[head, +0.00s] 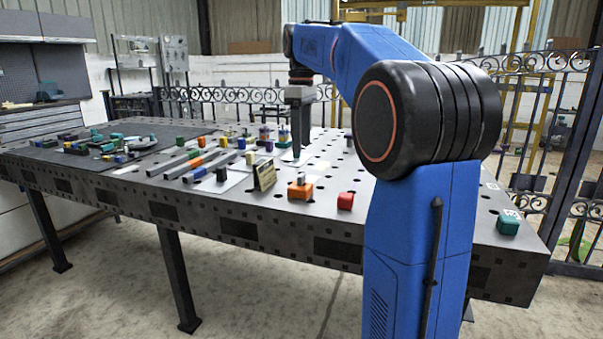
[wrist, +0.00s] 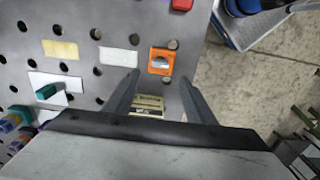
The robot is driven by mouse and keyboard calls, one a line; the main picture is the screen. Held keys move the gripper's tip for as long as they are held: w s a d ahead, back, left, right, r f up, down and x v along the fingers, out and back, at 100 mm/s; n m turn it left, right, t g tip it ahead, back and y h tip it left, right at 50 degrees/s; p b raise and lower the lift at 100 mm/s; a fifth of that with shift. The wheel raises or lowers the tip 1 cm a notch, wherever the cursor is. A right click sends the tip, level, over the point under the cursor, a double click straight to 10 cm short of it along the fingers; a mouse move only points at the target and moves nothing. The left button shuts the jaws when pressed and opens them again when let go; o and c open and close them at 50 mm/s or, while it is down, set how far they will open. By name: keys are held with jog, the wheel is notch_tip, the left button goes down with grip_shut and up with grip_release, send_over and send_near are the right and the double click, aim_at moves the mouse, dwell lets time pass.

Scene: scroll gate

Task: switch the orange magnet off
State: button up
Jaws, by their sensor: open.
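The orange magnet (head: 300,191) is a small orange block with a grey knob on top, near the front edge of the dark perforated table. It also shows in the wrist view (wrist: 153,69), beyond my fingertips and roughly between their lines. Its grey knob shows on its top face; I cannot tell its on or off setting. My gripper (head: 297,153) points down above the table, behind the magnet in the head view. In the wrist view my gripper (wrist: 160,77) has its two fingers apart, with nothing held between them.
A small lettered sign (head: 264,176) stands left of the magnet; a red block (head: 345,201) sits to its right. A teal block (head: 508,222) is at the right end of the table (head: 420,222). Coloured bars and blocks crowd the left. A yellow card (wrist: 60,49) lies flat.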

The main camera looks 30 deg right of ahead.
aim_at(301, 175)
notch_tip(301, 175, down, 10)
jog(key=shift+f, duration=0.1)
dwell(0.4)
jog(key=c, duration=1)
